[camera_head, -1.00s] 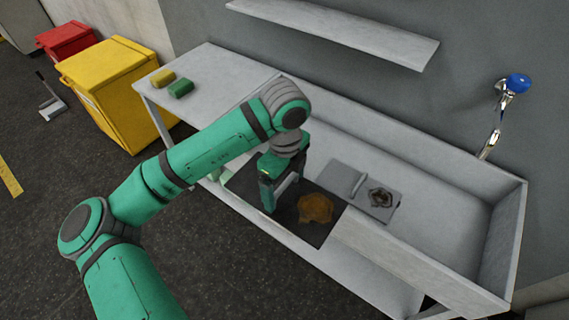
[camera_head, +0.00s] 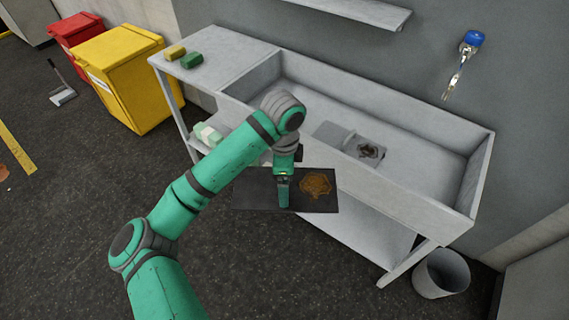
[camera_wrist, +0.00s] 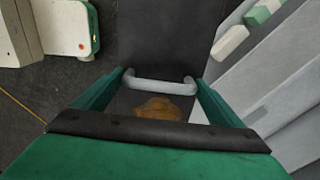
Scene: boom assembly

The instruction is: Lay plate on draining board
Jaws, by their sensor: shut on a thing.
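A dark flat plate (camera_head: 255,193) with a brown stain hangs level in front of the sink's front edge, apart from it. My gripper (camera_head: 283,190) is shut on the plate's pale bar handle, which shows between the fingers in the wrist view (camera_wrist: 160,85). The wrist view also shows the brown stain (camera_wrist: 158,107) below the handle. The draining board (camera_head: 226,67) is the flat grey top left of the basin, behind and left of my gripper. A yellow sponge and a green sponge lie on its far left part.
The sink basin (camera_head: 420,150) holds a grey plate (camera_head: 332,136) with a dark stain. Pale and green blocks (camera_head: 208,134) lie on the lower shelf. A yellow bin (camera_head: 120,80) stands left, a grey bucket (camera_head: 441,273) right. The draining board's right part is clear.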

